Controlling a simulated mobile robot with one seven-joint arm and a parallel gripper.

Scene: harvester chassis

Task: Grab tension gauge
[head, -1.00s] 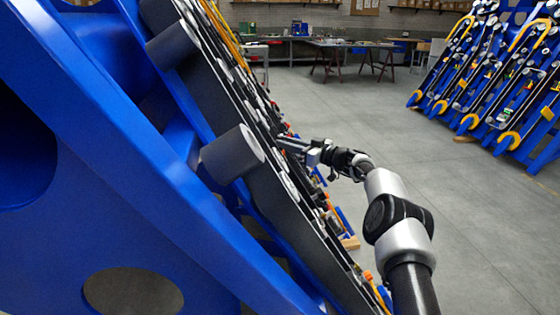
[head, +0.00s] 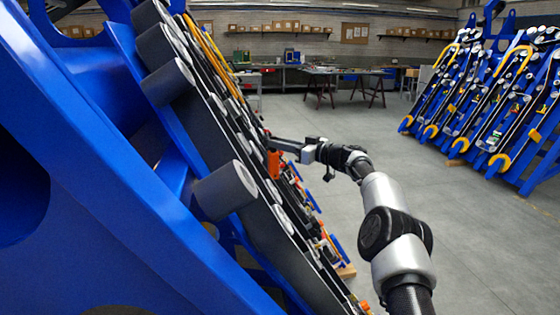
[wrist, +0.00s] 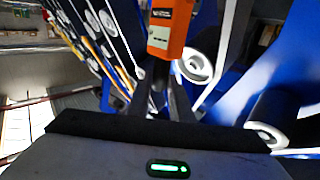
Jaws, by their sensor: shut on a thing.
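In the wrist view the gauge (wrist: 168,28) sits upright between the far ends of my fingers. In the head view the gauge (head: 274,164) hangs at the tip of my gripper (head: 276,146), close beside the chassis side with its rollers. My gripper also shows in the wrist view (wrist: 160,82), its two dark fingers shut on the gauge. The lower end of the gauge is partly hidden by the fingers. I cannot tell whether the gauge touches the chassis.
The blue harvester chassis (head: 95,130) fills the left, with grey rollers (head: 226,190) sticking out. A second blue chassis (head: 490,100) stands at the back right. Workbenches (head: 345,75) line the back wall. The grey floor (head: 420,190) between is clear.

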